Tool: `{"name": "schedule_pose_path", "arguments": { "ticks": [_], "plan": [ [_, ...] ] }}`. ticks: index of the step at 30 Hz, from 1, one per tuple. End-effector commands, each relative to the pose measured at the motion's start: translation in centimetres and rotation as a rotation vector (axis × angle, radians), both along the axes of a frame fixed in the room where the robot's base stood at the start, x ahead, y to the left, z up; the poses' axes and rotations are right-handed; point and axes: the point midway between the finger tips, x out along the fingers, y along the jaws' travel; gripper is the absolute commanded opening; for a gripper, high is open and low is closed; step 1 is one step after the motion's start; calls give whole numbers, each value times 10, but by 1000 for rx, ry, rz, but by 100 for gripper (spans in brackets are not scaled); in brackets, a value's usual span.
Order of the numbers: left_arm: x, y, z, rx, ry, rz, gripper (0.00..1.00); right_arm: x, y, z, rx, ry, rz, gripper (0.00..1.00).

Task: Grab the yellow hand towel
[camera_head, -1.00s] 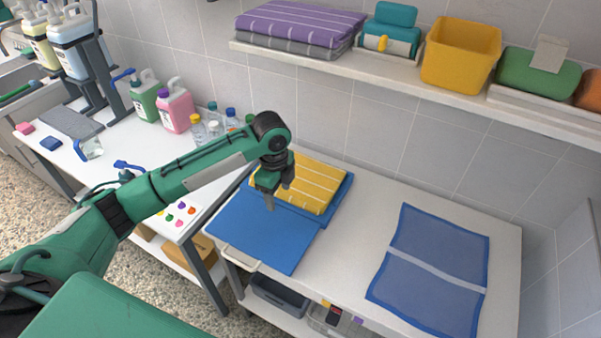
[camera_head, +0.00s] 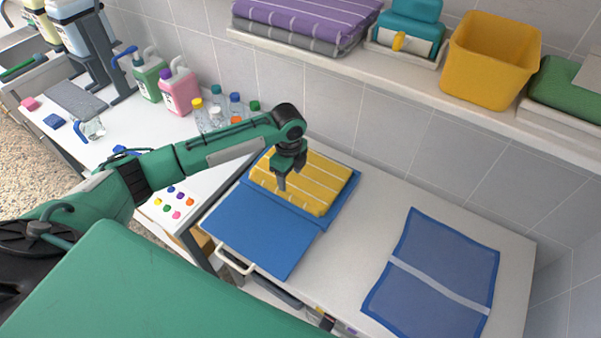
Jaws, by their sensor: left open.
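The yellow hand towel (camera_head: 318,184) has thin white stripes and lies folded on a blue folded cloth or mat (camera_head: 262,230) on the white table. My left gripper (camera_head: 281,188) points down over the towel's left part and hides some of it. It is open, and no cloth shows gripped in it. I cannot tell whether the fingertips touch the towel. My right gripper is not in view.
A blue mesh mat (camera_head: 432,270) with a pale band lies flat at the table's right. A shelf above (camera_head: 390,62) holds purple and grey towels (camera_head: 300,22) and a yellow bin (camera_head: 490,60). Bottles (camera_head: 180,92) stand on the left counter. The table's middle is clear.

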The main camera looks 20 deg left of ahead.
Motion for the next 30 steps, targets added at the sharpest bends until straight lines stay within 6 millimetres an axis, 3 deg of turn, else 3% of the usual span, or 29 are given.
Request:
{"name": "schedule_pose_path", "arguments": {
  "ticks": [9,15,23,30],
  "plan": [
    [2,6,-29,1,3,2,60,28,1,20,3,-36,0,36],
    [3,6,-53,0,0,0,60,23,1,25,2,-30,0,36],
    [3,7,-57,1,-1,0,60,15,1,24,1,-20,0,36],
    [3,7,-57,1,0,0,13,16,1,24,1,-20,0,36]
  ]
}}
